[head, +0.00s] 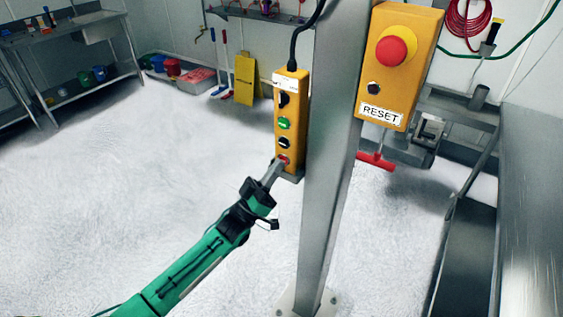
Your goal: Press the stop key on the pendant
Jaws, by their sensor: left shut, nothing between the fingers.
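The yellow pendant (289,112) hangs upright from a black cable on the left side of a grey post. Down its face are a dark knob (283,99), a green key (284,123), a dark key (284,142) and a red key (284,160) at the bottom. My left gripper (281,164) is shut and empty. Its fingertips are at the red key and partly cover it; I cannot tell whether they touch it or push it in. My right gripper is not in view.
The grey post (334,150) stands just right of the pendant. A yellow box (400,70) with a red mushroom button and a RESET label is on the post. Metal machinery (530,200) fills the right side. A workbench (70,40) stands far left. The floor at left is clear.

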